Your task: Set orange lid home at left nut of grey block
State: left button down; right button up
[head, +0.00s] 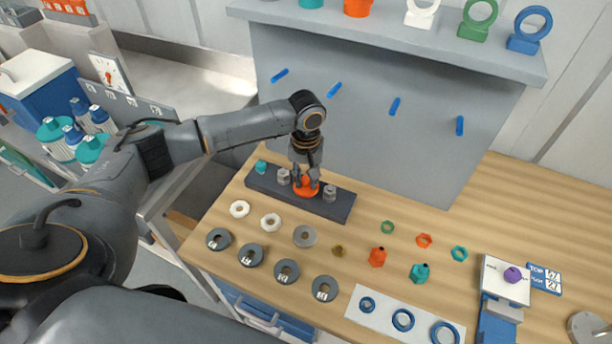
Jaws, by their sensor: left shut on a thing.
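The dark grey block (344,208) lies on the wooden table in front of the grey panel. Along it, from left, stand a teal piece (261,167), a grey nut (283,177), the orange lid (306,192) and another grey nut (329,194). My left gripper (306,182) points down at the block and is shut on the orange lid. The lid is between the two grey nuts in the picture. Whether it touches the block, and what lies beneath it, I cannot tell. My right gripper is not in view.
White and dark rings (271,222) lie in front of the block. Small coloured nuts and bottles (377,257) stand to the right, near a white strip with blue rings (403,319). Blue pegs (395,106) stick out of the panel behind. A shelf (390,40) overhangs it.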

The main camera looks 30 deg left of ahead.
aim_at(306, 179)
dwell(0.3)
pick_arm(q)
jog(key=c, duration=1)
grip_release()
jog(key=shift+f, duration=0.1)
jog(key=shift+c, duration=0.2)
notch_tip(306, 179, up, 12)
jog(key=shift+s, duration=0.1)
